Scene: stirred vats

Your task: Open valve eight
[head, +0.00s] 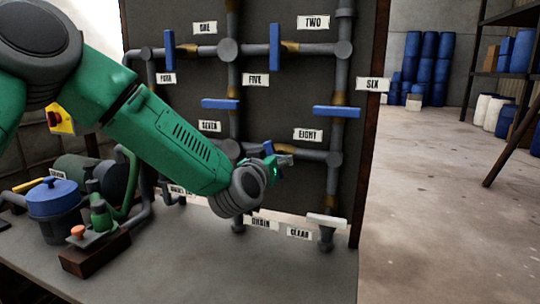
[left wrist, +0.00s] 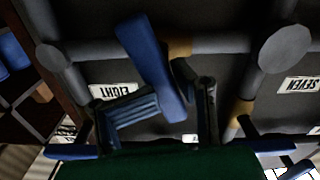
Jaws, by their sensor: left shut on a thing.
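Valve eight's blue handle (left wrist: 150,65) stands steeply across its horizontal pipe, somewhat tilted, in the left wrist view, which is upside down. In the head view only a small part of the handle (head: 268,148) shows behind my wrist, left of the EIGHT label (head: 307,134). The label also shows in the left wrist view (left wrist: 113,91). My left gripper (head: 282,161) is at the handle, with its fingers (left wrist: 172,98) on either side of the handle's near end, shut on it. My right gripper is not in view.
A white-handled valve (head: 326,221) is low on the right. A blue-lidded pot (head: 55,199) stands on the bench (head: 210,265). The floor to the right is open.

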